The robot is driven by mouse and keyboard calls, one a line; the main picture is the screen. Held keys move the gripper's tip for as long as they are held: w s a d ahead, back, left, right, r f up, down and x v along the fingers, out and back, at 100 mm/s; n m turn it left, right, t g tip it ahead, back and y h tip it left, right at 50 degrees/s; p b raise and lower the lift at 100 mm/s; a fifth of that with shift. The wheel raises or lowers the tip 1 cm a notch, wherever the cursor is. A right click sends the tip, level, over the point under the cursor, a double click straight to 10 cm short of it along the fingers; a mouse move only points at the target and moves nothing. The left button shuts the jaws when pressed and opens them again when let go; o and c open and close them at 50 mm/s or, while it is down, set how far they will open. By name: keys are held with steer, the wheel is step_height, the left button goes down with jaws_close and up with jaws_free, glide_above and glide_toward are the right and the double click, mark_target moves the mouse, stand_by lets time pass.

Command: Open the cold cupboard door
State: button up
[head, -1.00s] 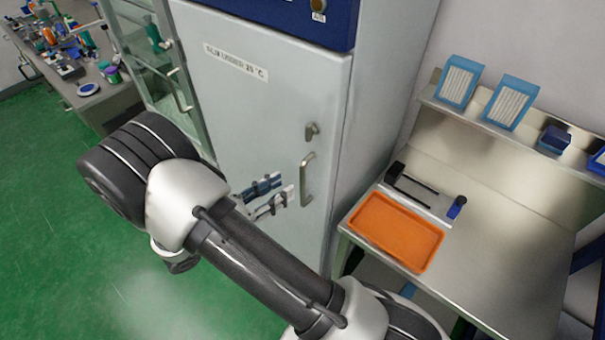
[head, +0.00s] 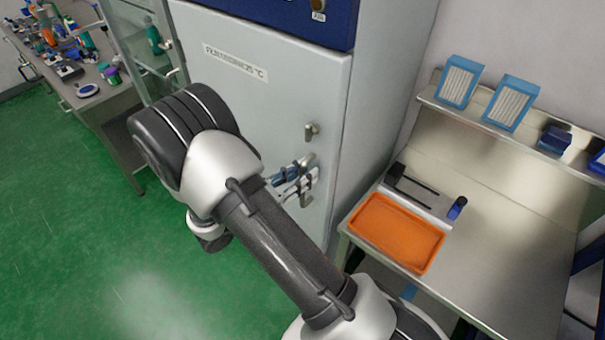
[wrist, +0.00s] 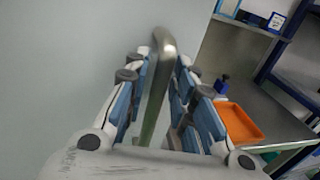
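The cold cupboard door (head: 235,110) is pale grey, upright and shut in the head view, with a printed temperature label near its top. Its metal bar handle (head: 306,201) is partly hidden behind my gripper (head: 303,173). In the wrist view, the handle (wrist: 158,80) stands between the two blue-padded fingers of my gripper (wrist: 163,62). The fingers are apart, one on each side of the bar, with a gap visible on the left. Contact between pads and bar cannot be made out. A small latch (head: 311,131) sits above the handle.
A steel bench (head: 490,260) with an orange tray (head: 396,232) stands close to the cupboard's right side. A shelf above holds blue boxes (head: 460,80). A glass-fronted cabinet (head: 140,40) and a cluttered table (head: 95,98) are left. Green floor is clear at lower left.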

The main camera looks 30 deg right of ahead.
jaws_close()
stand_by(0.3)
